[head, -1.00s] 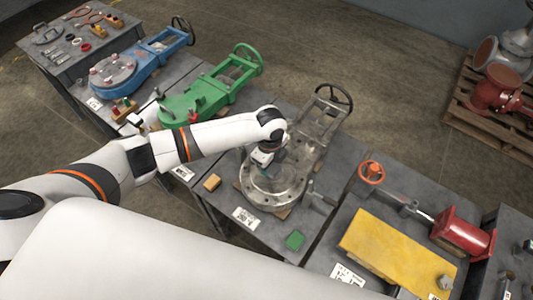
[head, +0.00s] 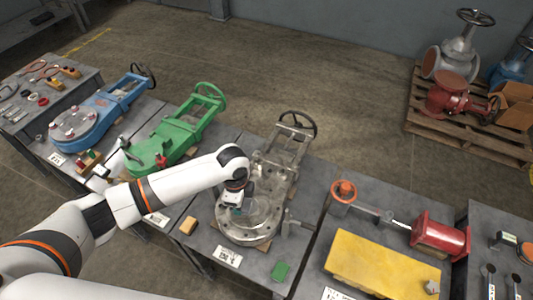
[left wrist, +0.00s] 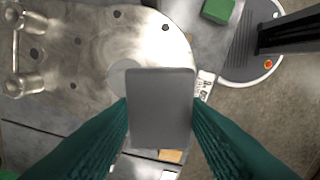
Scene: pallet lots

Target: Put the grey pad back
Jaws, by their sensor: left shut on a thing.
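My left gripper (head: 236,209) is over the round flange of the bare grey valve (head: 262,235) on the middle table. In the left wrist view its two teal fingers (left wrist: 160,112) are shut on the grey pad (left wrist: 160,95), a flat rectangular block. The metal flange (left wrist: 90,60) lies beneath the pad in that view. In the head view the pad is hard to make out under the gripper. My right gripper is not in view.
A green block (head: 280,271) and a tan block (head: 188,225) lie on the same table near a white label (head: 228,256). Green (head: 170,140) and blue (head: 95,115) valves stand to the left. A yellow slab (head: 375,262) and a red part (head: 440,237) are right.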

